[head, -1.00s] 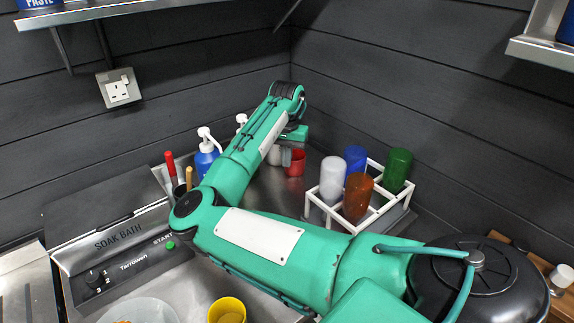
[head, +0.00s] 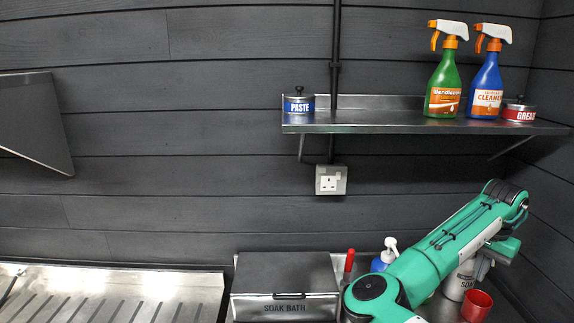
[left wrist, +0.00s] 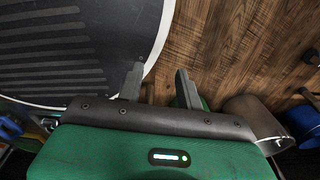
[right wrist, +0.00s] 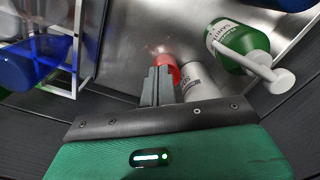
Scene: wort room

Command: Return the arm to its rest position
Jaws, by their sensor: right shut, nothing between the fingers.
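My right arm (head: 420,268) is green and reaches in from the bottom right of the head view, with its wrist bent down over the bench. My right gripper (right wrist: 157,86) is shut and empty in the right wrist view, its fingertips in front of a red cup (right wrist: 166,66). The red cup also shows in the head view (head: 477,305). My left gripper (left wrist: 160,82) is open and empty in the left wrist view, above a wooden floor. My left arm is out of the head view.
A pale bottle (right wrist: 198,83) and a green pump bottle (right wrist: 240,42) stand close to the right fingers. A white rack (right wrist: 78,45) holds blue bottles at left. A shelf (head: 400,122) hangs above.

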